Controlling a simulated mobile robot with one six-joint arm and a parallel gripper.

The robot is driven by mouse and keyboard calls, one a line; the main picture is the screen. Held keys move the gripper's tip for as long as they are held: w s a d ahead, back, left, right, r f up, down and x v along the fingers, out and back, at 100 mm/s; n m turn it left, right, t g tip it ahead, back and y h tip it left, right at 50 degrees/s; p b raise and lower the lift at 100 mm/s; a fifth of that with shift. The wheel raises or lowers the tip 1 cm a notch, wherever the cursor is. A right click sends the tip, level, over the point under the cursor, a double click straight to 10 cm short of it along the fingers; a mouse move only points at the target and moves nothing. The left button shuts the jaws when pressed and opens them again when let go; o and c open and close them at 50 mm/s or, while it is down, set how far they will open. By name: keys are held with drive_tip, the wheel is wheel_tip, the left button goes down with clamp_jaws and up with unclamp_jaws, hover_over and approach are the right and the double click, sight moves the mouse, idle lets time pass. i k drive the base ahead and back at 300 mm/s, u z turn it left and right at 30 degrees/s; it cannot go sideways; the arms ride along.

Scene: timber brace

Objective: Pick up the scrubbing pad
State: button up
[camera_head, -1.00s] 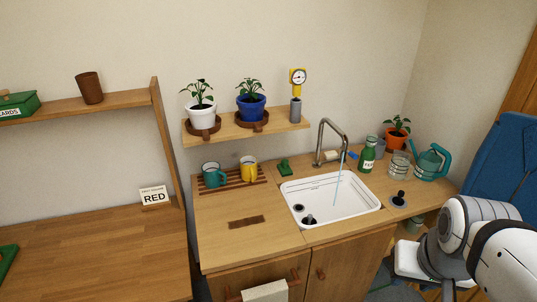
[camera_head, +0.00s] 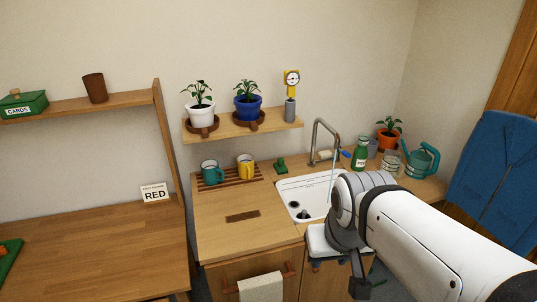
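I cannot pick out a scrubbing pad with certainty. A small green object (camera_head: 281,167) stands on the counter just left of the sink's back corner; it is too small to tell whether it is the pad. A pale object (camera_head: 325,155) with a blue piece beside it lies behind the sink by the tap. My arm reaches in from the lower right, its end in front of the sink and the cabinet. I cannot make out my gripper's fingers or anything held in them.
The white sink (camera_head: 290,187) is partly hidden by my arm; water runs from the tap (camera_head: 314,135). A teal mug (camera_head: 210,173) and yellow mug (camera_head: 246,167) stand on a slatted rack. A green bottle (camera_head: 360,155) and teal watering can (camera_head: 422,160) stand right. The left counter front is mostly clear.

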sight(280, 169)
drive_tip(key=z, duration=0.05)
drive_tip(key=i, duration=1)
drive_tip(key=u, duration=0.05)
